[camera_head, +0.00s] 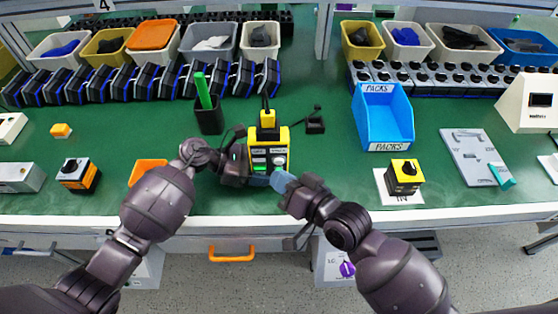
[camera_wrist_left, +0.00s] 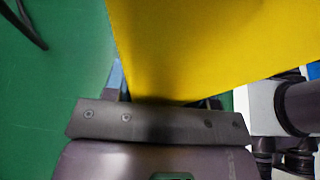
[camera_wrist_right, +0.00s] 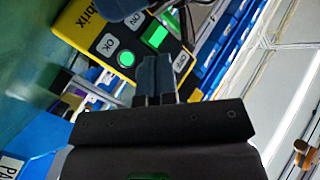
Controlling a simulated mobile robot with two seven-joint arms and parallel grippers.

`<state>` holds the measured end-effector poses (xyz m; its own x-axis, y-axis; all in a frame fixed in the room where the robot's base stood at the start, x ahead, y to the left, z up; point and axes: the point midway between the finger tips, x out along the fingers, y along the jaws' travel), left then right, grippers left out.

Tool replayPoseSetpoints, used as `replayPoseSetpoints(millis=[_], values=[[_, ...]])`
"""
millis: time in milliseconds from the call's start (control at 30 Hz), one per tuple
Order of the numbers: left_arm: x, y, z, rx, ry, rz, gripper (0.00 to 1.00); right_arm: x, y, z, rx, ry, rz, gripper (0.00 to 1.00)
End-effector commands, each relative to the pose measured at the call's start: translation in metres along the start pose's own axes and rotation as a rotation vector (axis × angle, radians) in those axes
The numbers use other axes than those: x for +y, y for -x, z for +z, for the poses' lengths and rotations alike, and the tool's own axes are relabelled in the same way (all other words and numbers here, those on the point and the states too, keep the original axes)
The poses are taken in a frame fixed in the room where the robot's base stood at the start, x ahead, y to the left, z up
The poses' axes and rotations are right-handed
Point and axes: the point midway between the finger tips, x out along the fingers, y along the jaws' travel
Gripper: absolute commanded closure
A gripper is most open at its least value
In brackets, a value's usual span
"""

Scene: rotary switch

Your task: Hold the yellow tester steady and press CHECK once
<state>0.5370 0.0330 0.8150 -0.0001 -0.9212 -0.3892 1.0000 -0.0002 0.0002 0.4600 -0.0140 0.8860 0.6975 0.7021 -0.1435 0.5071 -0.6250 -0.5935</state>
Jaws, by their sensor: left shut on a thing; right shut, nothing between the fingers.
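The yellow tester (camera_head: 270,136) stands upright on the green bench with a black front panel. My left gripper (camera_head: 257,180) is shut on its lower part; the yellow body fills the jaws in the left wrist view (camera_wrist_left: 190,45). My right gripper (camera_head: 282,182) is shut and empty, its blue tips at the lower right of the tester's front. In the right wrist view the tips (camera_wrist_right: 158,62) are close to the panel; contact cannot be told. A round green light (camera_wrist_right: 126,58) by "OK" and a green rectangle (camera_wrist_right: 157,38) by "ON" are lit. No CHECK label is readable.
A black cup (camera_head: 209,118) with a green stick stands behind my left gripper. A blue PACKS bin (camera_head: 384,120) and a yellow-black switch box (camera_head: 404,178) stand to the right. An orange piece (camera_head: 148,170) lies beside my left arm.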

Motion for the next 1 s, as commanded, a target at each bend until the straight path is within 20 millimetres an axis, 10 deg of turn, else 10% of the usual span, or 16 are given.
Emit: replayPoseSetpoints(millis=[1000], values=[[0.0,0.0,-0.001,0.001,0.001,-0.001,0.74,-0.025,0.035,0.026,0.0,0.0,0.0,1.0]])
